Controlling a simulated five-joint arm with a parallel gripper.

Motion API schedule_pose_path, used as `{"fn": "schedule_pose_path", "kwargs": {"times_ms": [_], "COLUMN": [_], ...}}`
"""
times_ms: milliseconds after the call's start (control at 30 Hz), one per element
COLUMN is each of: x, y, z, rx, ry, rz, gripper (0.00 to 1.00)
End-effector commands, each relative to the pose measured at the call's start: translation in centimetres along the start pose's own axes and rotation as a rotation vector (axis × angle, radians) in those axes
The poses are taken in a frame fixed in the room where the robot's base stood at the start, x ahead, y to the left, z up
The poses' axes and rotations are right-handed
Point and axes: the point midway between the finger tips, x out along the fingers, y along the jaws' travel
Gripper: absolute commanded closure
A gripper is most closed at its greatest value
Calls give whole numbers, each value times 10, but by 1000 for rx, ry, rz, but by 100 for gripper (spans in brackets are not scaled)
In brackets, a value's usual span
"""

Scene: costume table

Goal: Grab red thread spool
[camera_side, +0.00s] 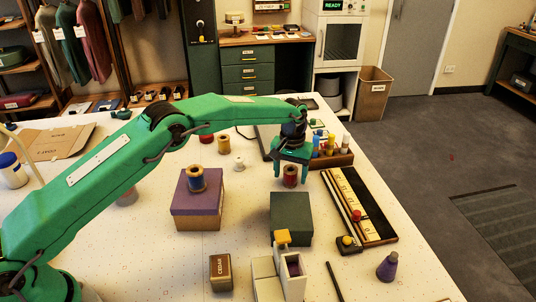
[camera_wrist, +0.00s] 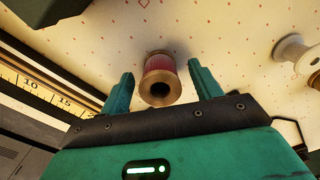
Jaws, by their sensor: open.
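The red thread spool (camera_side: 290,178) stands on the patterned tabletop just behind the dark green box, under my gripper (camera_side: 291,177). In the wrist view the spool (camera_wrist: 160,67) shows red thread and a wooden end with a dark hole facing the camera. My gripper (camera_wrist: 161,84) is open. One finger is on each side of the spool, with visible gaps on both sides. I cannot tell how far the fingertips reach down along it.
A dark green box (camera_side: 291,212) is in front of the spool. A ruler tray (camera_side: 352,205) lies to the right, and a rack of bottles (camera_side: 330,155) behind. A purple box (camera_side: 197,205) with a blue spool (camera_side: 196,180) stands left. A white spool (camera_side: 239,162) stands behind left.

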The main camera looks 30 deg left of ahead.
Motion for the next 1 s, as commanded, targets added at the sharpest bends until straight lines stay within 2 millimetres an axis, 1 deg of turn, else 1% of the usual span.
{"fn": "schedule_pose_path", "kwargs": {"times_ms": [133,600,633,667,800,867,1000], "x": [7,7,7,7,7,7,7], "y": [0,0,0,0,0,0,0], "z": [0,0,0,0,0,0,0], "rx": [0,0,0,0,0,0,0], "ry": [1,1,1,1,1,1,1], "rz": [0,0,0,0,0,0,1], "gripper": [37,37,40,46,74,85,85]}}
